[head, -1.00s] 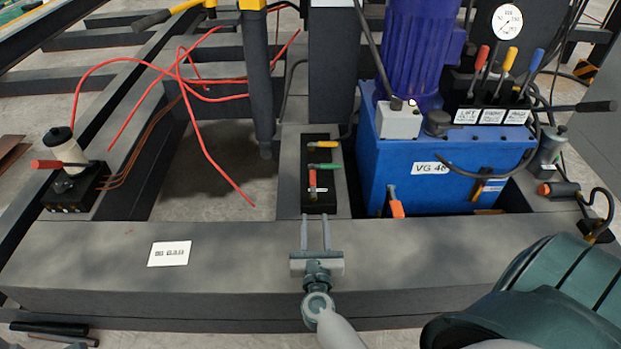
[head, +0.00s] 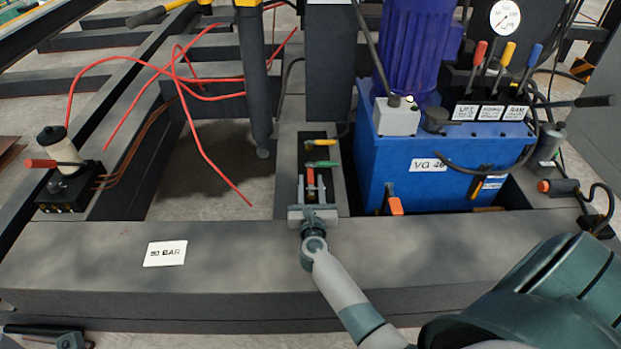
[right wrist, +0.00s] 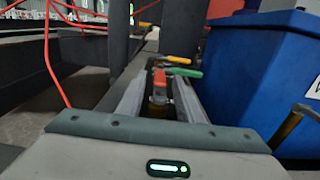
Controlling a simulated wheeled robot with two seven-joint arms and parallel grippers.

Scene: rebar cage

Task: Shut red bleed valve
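The red bleed valve handle (head: 311,180) is on a black valve block on the grey frame, in line with a yellow and a green handle. My right gripper (head: 311,182) is open, with one finger on each side of the red handle. In the right wrist view the red handle (right wrist: 159,80) stands between the two fingers, with gaps visible beside it. Whether the fingers touch it lower down is hidden. Part of what looks like my left gripper (head: 68,338) shows at the bottom left corner, and its opening is unclear.
The blue power unit (head: 440,165) stands close to the right of the valve block. An orange-handled valve (head: 395,205) is on its front. Red hoses (head: 200,130) hang to the left. A hand pump with a red lever (head: 45,163) stands at the far left. The front beam (head: 220,250) is mostly clear.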

